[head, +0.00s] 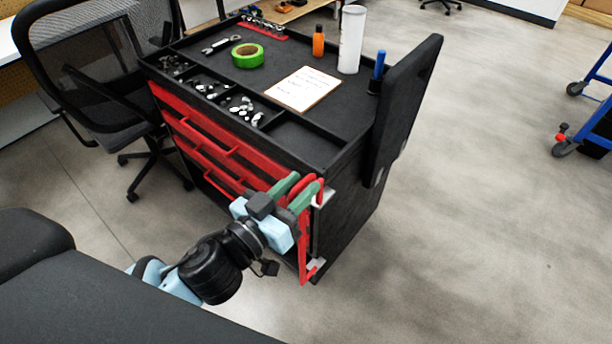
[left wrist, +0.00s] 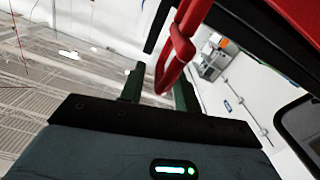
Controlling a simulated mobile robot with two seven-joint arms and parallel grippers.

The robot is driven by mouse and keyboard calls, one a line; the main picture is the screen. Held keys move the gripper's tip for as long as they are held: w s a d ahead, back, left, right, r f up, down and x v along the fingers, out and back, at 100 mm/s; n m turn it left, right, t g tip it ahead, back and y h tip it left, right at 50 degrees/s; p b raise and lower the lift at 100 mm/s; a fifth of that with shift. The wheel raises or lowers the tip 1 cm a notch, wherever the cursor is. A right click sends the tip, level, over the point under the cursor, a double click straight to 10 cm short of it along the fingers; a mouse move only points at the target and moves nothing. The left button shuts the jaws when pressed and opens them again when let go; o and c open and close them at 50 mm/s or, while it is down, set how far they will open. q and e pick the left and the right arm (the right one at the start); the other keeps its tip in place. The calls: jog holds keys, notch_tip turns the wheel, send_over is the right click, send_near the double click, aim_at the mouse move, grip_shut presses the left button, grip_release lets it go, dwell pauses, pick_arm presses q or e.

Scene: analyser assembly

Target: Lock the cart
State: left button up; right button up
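The cart (head: 345,210) is a black tool cart with red drawers (head: 215,150) on its front. A red bar (head: 303,250) stands upright at the cart's front right corner, with silver brackets and a rounded red loop at its top. My left gripper (head: 296,190) is at this top end. In the left wrist view the red loop (left wrist: 174,62) reaches down between the two green fingers (left wrist: 158,88), nearer the right one. The fingers are apart, with a visible gap beside the loop. I cannot tell whether either finger touches it. My right gripper is not in view.
On the cart top are green tape (head: 247,56), an orange bottle (head: 318,41), a white cup (head: 351,40), a paper note (head: 302,88) and small parts. A black panel (head: 405,105) rises at the right side. An office chair (head: 95,70) stands left.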

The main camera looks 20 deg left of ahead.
pick_arm(q)
jog(key=shift+x, duration=1.3)
grip_shut()
